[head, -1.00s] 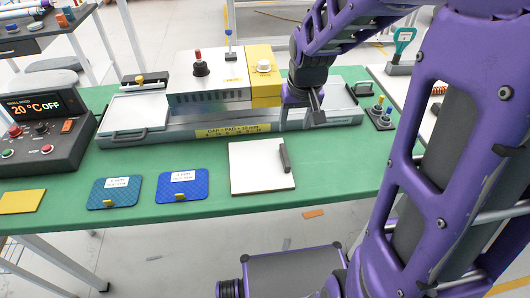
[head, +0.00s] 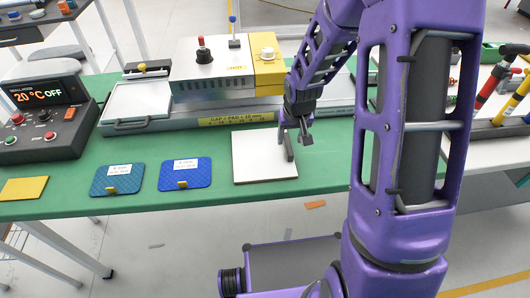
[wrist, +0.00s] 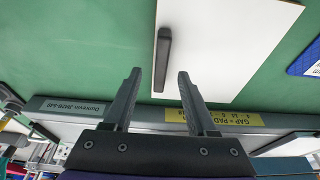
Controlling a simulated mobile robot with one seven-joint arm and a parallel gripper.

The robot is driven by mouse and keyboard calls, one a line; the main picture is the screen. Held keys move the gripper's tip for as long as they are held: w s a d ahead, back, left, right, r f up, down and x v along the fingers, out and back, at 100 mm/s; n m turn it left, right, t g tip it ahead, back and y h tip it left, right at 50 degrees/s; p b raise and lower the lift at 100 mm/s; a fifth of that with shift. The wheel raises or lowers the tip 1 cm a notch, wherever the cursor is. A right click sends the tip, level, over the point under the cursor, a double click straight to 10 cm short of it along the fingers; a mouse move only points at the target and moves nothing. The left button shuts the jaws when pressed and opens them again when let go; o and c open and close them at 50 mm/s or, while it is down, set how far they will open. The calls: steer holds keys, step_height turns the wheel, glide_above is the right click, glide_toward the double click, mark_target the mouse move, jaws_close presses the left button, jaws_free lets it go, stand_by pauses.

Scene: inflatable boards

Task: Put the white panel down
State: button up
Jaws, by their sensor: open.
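The white panel (head: 258,163) lies flat on the green table, in front of the long grey machine, with a dark bar handle near its right side. My gripper (head: 305,137) is open and empty, above and just behind the panel's right side, near the handle (head: 289,147). In the wrist view the white panel (wrist: 225,35) fills the top centre. Its handle (wrist: 162,59) stands just ahead of the open fingers (wrist: 160,85), nearer the left one. I see nothing between the fingers.
A blue pad (head: 185,174) and a teal pad (head: 117,179) lie left of the panel, with a yellow plate (head: 24,188) further left. A control box (head: 42,120) reads 20 °C OFF. The long machine (head: 213,77) stands behind. Green table (head: 330,172) is bare right of the panel.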

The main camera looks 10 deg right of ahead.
mark_target(288, 144)
steer(key=x, duration=0.3)
steer(key=shift+w+a+f, duration=0.1)
steer(key=shift+w, duration=0.05)
jaws_close()
stand_by(1.3)
